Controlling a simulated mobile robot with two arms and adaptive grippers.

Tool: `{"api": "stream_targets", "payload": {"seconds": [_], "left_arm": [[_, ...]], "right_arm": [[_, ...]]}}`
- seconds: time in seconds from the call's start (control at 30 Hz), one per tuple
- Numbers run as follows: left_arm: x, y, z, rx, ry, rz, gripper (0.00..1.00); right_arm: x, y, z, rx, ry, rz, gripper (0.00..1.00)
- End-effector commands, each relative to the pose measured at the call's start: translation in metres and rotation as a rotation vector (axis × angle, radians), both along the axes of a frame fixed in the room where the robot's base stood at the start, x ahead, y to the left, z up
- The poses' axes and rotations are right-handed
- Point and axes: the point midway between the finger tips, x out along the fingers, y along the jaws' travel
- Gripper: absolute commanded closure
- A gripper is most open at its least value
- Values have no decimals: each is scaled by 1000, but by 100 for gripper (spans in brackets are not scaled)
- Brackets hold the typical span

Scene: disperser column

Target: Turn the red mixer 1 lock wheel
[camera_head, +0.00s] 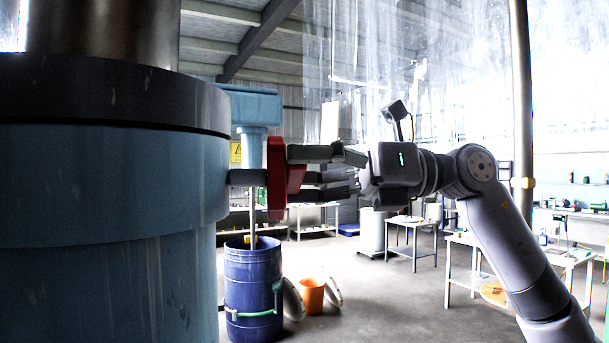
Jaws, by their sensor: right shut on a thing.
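The red lock wheel (276,178) sits on a short grey shaft (246,177) at the right side of the large blue mixer column (110,230). I see the wheel nearly edge-on. My right gripper (303,172) comes from the right, with its fingers level and pointing left. It is shut on the wheel, and the fingertips reach the wheel's right side. The exact contact is partly hidden behind the wheel. My left gripper does not show.
A blue drum (253,285) stands on the floor below the wheel, with an orange bucket (312,296) beside it. Work tables (411,240) stand at the back and right. A clear plastic curtain (420,60) hangs behind my right arm. The middle floor is open.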

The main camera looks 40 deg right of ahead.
Motion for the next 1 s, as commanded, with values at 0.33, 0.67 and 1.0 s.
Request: {"api": "stream_targets", "payload": {"seconds": [0.33, 0.67, 1.0], "left_arm": [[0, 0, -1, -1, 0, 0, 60], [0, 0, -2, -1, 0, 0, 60], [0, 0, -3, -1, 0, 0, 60]], "right_arm": [[-1, 2, -1, -204, -260, 2, 49], [-2, 3, -2, -395, -508, 1, 49], [-3, 4, -3, -592, -764, 0, 49]]}}
